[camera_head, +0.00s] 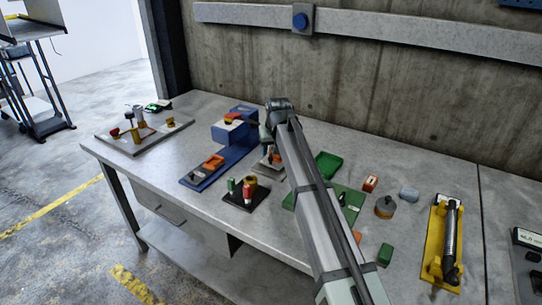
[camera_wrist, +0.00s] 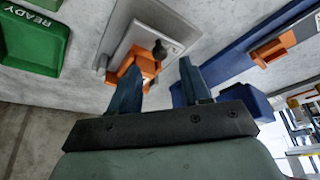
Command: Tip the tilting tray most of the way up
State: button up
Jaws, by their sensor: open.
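My gripper (camera_wrist: 158,75) is open in the wrist view, its two dark blue fingers apart and nothing clearly held between them. An orange block (camera_wrist: 140,66) and a small black knob on a grey plate (camera_wrist: 150,28) lie just beyond the fingertips; the orange block overlaps the left finger in the picture. In the head view this grey plate (camera_head: 268,163) sits below my gripper, partly hidden by my arm. A green tray (camera_head: 325,165) lies right of my arm; a green tray marked READY (camera_wrist: 32,42) shows in the wrist view. I cannot tell which is the tilting tray.
A blue rail fixture (camera_head: 215,165) with an orange slider stands left of my gripper. A black base (camera_head: 246,196) with green and red posts is in front. A yellow holder (camera_head: 437,240) lies at right.

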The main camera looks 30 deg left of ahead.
aim_at(271, 159)
jog(key=shift+x, duration=2.15)
jog(key=shift+c, duration=0.2)
grip_shut()
